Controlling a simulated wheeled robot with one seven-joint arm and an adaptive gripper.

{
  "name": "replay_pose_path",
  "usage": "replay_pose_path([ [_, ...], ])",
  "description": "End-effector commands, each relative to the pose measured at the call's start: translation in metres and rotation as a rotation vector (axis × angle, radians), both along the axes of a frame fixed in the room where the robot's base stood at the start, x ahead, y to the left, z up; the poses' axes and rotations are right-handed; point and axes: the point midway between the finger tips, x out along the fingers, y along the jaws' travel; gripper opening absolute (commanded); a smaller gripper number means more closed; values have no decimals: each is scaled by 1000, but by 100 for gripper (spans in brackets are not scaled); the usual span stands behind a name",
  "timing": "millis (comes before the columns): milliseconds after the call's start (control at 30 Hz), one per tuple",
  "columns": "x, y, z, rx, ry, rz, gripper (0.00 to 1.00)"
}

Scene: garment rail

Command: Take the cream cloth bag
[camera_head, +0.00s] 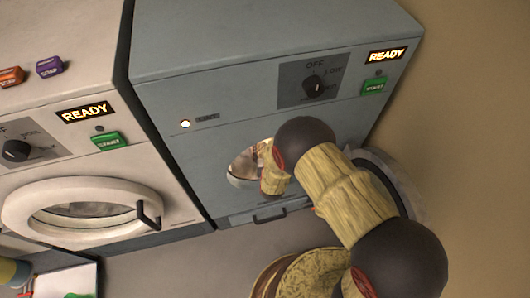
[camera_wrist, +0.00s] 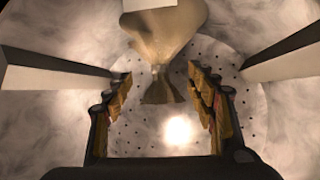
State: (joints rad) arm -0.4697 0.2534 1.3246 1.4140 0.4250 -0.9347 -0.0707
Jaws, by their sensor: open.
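The cream cloth bag (camera_wrist: 162,40) shows in the wrist view, top centre, inside a pale drum. Its wide body narrows to a gathered neck, and a flared end points towards me. My gripper (camera_wrist: 160,88) is open, with one finger on each side of the bag's neck and flared end. Gaps show between the fingers and the cloth. In the head view my arm reaches into the round opening of the grey-blue machine (camera_head: 240,90). There my fingers and the bag cannot be made out.
The drum's perforated back wall (camera_wrist: 225,60) has a bright glare spot. Grey bars (camera_wrist: 50,60) stick in from both sides. A cream machine (camera_head: 60,130) with a round door (camera_head: 80,212) stands left. A patterned round object (camera_head: 300,272) lies below my arm. A wall closes the right side.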

Motion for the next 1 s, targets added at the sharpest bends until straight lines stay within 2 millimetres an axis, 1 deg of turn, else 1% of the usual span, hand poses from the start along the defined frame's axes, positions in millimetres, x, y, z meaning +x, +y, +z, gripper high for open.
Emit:
replay_pose_path([
  [33,3,0,-4,-1,1,-1,57],
  [167,11,0,-6,1,-1,0,57],
  [400,40,2,-22,1,1,0,57],
  [500,48,3,-25,0,1,1,57],
  [733,50,3,-23,0,1,1,57],
  [1000,50,3,-23,0,1,1,41],
])
